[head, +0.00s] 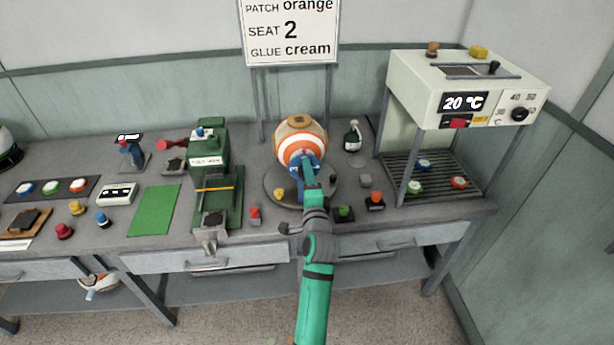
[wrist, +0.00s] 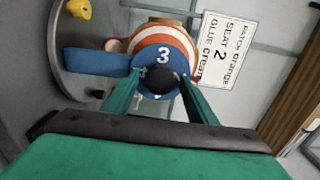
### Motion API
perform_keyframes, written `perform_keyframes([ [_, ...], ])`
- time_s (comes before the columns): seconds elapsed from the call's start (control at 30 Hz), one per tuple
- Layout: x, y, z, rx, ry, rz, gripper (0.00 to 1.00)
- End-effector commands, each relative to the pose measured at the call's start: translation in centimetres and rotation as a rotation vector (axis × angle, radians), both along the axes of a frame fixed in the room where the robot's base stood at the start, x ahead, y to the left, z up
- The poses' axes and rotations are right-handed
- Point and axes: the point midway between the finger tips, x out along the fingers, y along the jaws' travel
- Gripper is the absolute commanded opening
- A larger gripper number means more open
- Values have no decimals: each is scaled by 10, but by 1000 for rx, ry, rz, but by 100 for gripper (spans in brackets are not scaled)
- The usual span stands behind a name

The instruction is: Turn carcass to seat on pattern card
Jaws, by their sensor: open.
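The carcass is a ball with orange and white bands (head: 302,136) and a tan top, held on a grey round stand (head: 345,195). A black round knob (wrist: 161,82) projects from that face. My gripper (head: 307,163) is open, its two green fingers on either side of the knob; I cannot tell whether they touch it. A blue bracket (wrist: 95,61) runs left from the face. The pattern card (head: 290,30) reads patch orange, seat 2, glue cream.
A green press (head: 208,170) stands left of the stand, with a green mat (head: 155,210) beyond it. A dark bottle (head: 353,137) is behind right. A heated rack showing 20 °C (head: 463,102) fills the right end. A yellow knob (head: 279,193) is on the stand.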

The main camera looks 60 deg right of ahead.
Motion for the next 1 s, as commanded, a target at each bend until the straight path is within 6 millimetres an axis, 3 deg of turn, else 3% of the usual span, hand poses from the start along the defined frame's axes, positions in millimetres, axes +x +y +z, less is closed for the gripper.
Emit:
perform_keyframes([
  [0.23, -9, 14, -1, 0, 4, 0, 52],
  [0.7, -47, 74, -1, 0, 4, 4, 52],
  [1.0, -60, 88, 0, 0, 0, -2, 52],
])
